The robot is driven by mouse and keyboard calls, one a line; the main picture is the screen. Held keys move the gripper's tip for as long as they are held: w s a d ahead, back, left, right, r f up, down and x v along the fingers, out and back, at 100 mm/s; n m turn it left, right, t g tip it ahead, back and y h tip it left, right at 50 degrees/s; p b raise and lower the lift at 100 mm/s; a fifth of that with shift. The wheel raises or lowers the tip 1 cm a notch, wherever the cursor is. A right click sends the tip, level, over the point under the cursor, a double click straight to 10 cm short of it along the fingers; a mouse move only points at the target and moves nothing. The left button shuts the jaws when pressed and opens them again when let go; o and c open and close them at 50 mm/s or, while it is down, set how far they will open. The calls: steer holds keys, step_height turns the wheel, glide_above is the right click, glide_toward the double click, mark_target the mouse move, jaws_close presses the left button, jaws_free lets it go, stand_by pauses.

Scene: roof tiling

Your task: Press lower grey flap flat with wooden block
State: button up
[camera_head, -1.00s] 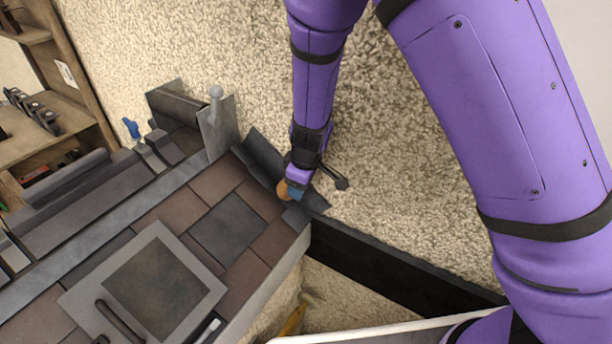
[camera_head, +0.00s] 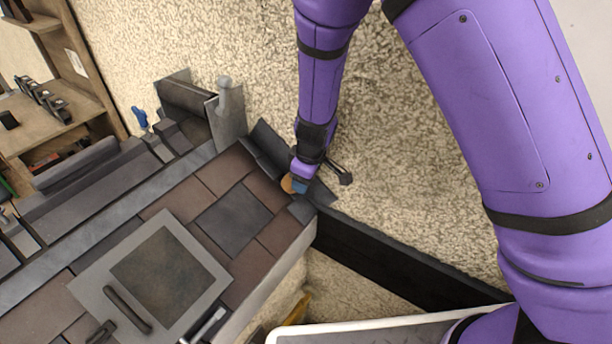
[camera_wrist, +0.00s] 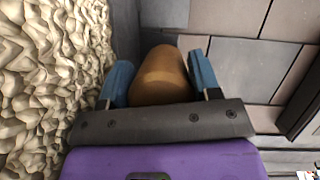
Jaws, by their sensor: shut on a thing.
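My gripper (camera_wrist: 160,82) is shut on a rounded brown wooden block (camera_wrist: 163,72), held between its two blue fingers in the wrist view. In the head view the block (camera_head: 288,184) shows as a small orange-brown patch beside my gripper (camera_head: 299,187), at the roof's right edge by the wall. Dark grey flashing (camera_head: 268,145) runs along that edge, and a grey flap (camera_head: 322,192) sticks out beside my gripper. My gripper hides part of the flashing. I cannot tell whether the block touches the flap.
Brown and grey tiles (camera_head: 233,220) cover the roof. A framed roof window (camera_head: 165,270) with a dark handle lies on them. A grey upright box (camera_head: 225,115) stands at the top. A rough stone wall (camera_head: 400,150) borders the right. Wooden shelves (camera_head: 60,125) stand at left.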

steer(key=shift+w+a+f, duration=0.25)
steer(key=shift+a+f, duration=0.05)
steer(key=shift+f, duration=0.3)
steer(key=shift+w+a+f, duration=0.25)
steer(key=shift+a+f, duration=0.1)
steer(key=shift+f, duration=0.2)
steer(key=shift+w+a+f, duration=0.25)
steer(key=shift+a+f, duration=0.05)
steer(key=shift+f, duration=0.3)
stand_by(0.3)
steer(key=shift+s+d+r, duration=0.45)
steer(key=shift+d+r, duration=0.1)
steer(key=shift+r, duration=0.55)
steer(key=shift+s+d+r, duration=0.45)
steer(key=shift+d+r, duration=0.15)
steer(key=shift+r, duration=0.5)
steer(key=shift+s+d+r, duration=0.45)
steer(key=shift+d+r, duration=0.1)
steer(key=shift+r, duration=0.55)
steer(key=shift+r, duration=0.1)
